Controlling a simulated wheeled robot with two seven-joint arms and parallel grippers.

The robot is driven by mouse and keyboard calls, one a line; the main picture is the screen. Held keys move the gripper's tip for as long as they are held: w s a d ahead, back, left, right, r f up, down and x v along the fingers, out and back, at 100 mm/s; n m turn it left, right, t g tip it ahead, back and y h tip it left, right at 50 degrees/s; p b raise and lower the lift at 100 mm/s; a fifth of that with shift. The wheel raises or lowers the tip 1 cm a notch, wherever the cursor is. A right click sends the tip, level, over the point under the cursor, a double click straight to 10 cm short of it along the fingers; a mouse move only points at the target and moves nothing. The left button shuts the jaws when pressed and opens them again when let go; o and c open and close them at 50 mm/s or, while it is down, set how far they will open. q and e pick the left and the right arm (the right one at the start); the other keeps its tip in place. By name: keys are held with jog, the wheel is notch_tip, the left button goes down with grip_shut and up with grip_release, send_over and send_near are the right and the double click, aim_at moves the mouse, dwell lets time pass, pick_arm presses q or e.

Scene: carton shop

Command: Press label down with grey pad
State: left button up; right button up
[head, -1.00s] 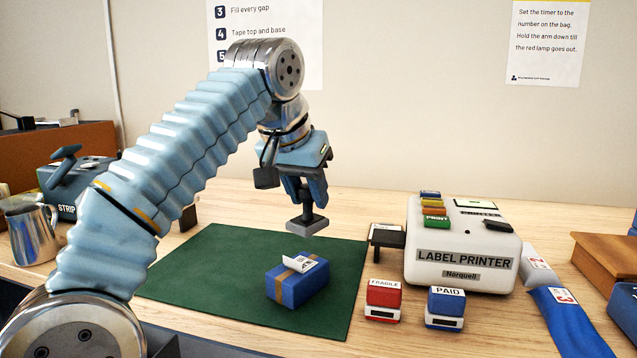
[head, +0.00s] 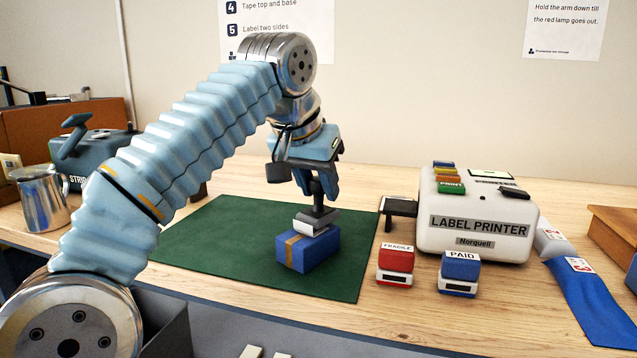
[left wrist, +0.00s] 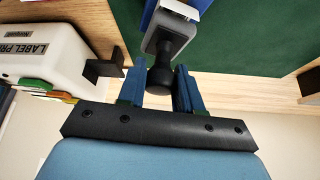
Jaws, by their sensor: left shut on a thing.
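My left gripper (head: 316,188) is shut on the dark handle of the grey pad (head: 317,216). In the left wrist view the handle stands between the blue fingers (left wrist: 159,88), with the grey pad (left wrist: 170,40) beyond it. The pad sits at the top of the blue box (head: 310,252), over the white label (head: 306,228). Most of the label is hidden under the pad; a white edge shows at the front. A brown tape strip runs over the box. My right gripper is not in view.
The box stands on a green mat (head: 220,255). The label printer (head: 475,228) stands to the right, with a red FRAGILE stamp (head: 396,262) and a blue PAID stamp (head: 460,270) in front. A metal jug (head: 43,200) stands at the left. The mat's left part is clear.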

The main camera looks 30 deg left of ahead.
aim_at(313, 211)
pick_arm(q)
jog(key=shift+f+b, duration=0.35)
jog(key=shift+f, duration=0.05)
dwell(0.5)
jog(key=shift+s, duration=0.15)
jog(key=shift+s, duration=0.5)
jog(key=shift+s+a, duration=0.1)
jog(key=shift+s, duration=0.15)
jog(key=shift+s+a+b, duration=0.1)
jog(key=shift+s+b, duration=0.2)
jog(key=shift+s, duration=0.3)
jog(key=shift+r, duration=0.15)
